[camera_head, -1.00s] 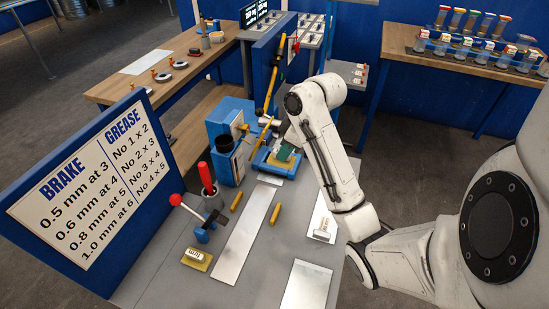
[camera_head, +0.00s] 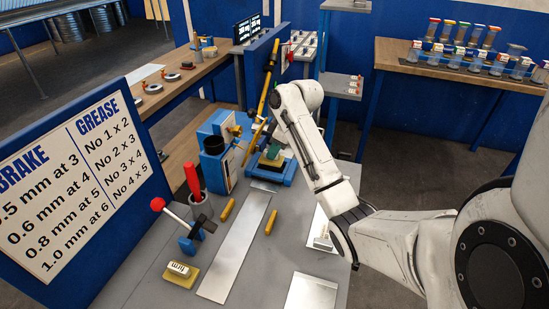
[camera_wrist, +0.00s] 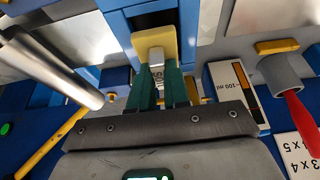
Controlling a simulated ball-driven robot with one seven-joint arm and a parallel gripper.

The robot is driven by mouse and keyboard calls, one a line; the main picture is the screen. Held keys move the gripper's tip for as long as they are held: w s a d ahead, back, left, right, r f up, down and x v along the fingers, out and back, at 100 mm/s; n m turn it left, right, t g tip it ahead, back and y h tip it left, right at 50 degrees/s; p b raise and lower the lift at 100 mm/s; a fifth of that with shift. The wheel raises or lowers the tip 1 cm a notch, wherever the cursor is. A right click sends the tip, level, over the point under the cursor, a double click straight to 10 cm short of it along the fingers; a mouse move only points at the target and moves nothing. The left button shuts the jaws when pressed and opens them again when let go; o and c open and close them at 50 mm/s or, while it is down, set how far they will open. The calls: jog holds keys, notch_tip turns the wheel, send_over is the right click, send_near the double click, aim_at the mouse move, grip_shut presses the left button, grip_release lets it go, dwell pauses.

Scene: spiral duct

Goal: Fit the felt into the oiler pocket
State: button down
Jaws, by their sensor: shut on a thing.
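The felt (camera_wrist: 155,41) is a cream-yellow pad with a small pale lettered block between my fingers. My gripper (camera_wrist: 157,82), with green fingers, is shut on this block. In the head view my gripper (camera_head: 275,154) is low over a blue frame (camera_head: 288,177) at the far end of the bench, and the felt's cream edge (camera_head: 268,164) shows under it. In the wrist view a dark opening (camera_wrist: 151,19) in the blue frame, apparently the oiler pocket, lies just beyond the felt. I cannot tell whether the felt touches it.
A similar yellow pad with a white lettered block (camera_head: 181,273) lies at the bench's near left. A red-knobbed lever (camera_head: 158,205), a red-handled tool (camera_head: 193,180) and yellow sticks (camera_head: 227,209) stand or lie nearby. A silver cylinder (camera_wrist: 50,60) is close left of my gripper.

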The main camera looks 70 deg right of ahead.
jog(key=shift+f, duration=1.3)
jog(key=shift+f, duration=0.2)
jog(key=c, duration=1.1)
grip_release()
jog(key=shift+r, duration=0.1)
jog(key=p+v, duration=0.3)
jog(key=v, duration=0.9)
jog(key=shift+p, duration=0.35)
jog(key=shift+r, duration=0.1)
